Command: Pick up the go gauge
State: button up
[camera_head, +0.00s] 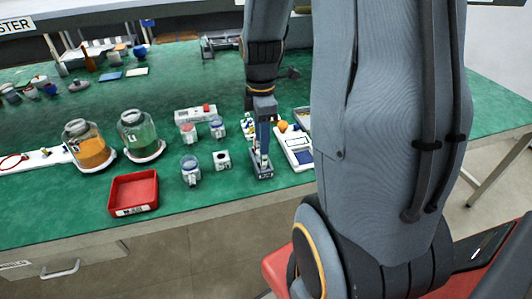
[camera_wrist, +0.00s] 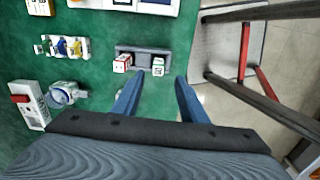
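A dark grey gauge holder (camera_wrist: 141,53) shows in the wrist view, just beyond my fingertips. It holds two small white blocks, one with red marking (camera_wrist: 121,63) on the left and one with green marking (camera_wrist: 158,67) on the right. The labels are too small to read; the green-marked block appears to be the go gauge. My gripper (camera_wrist: 159,85) is open and empty, its blue fingers on either side of the line to the green-marked block. In the head view my gripper (camera_head: 262,150) is over the holder (camera_head: 263,174) near the table's front edge; the blocks are mostly hidden there.
A white device with a dark blue panel (camera_head: 295,148) is close on the right. The green table's (camera_head: 215,192) front edge is near; floor lies beyond it.

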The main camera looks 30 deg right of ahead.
aim_at(263, 157)
jog(key=shift+d+r, duration=0.15)
jog(key=shift+d, duration=0.2)
jog(key=shift+d+f, duration=0.1)
jog(key=shift+f, duration=0.1)
jog(key=shift+w+a+f+p, duration=0.1)
jog(key=shift+f+p, duration=0.4)
jog(key=shift+f, duration=1.4)
jog(key=shift+a+f+p, duration=0.1)
jog(key=shift+f+p, duration=0.4)
jog(key=shift+f, duration=1.35)
grip_shut()
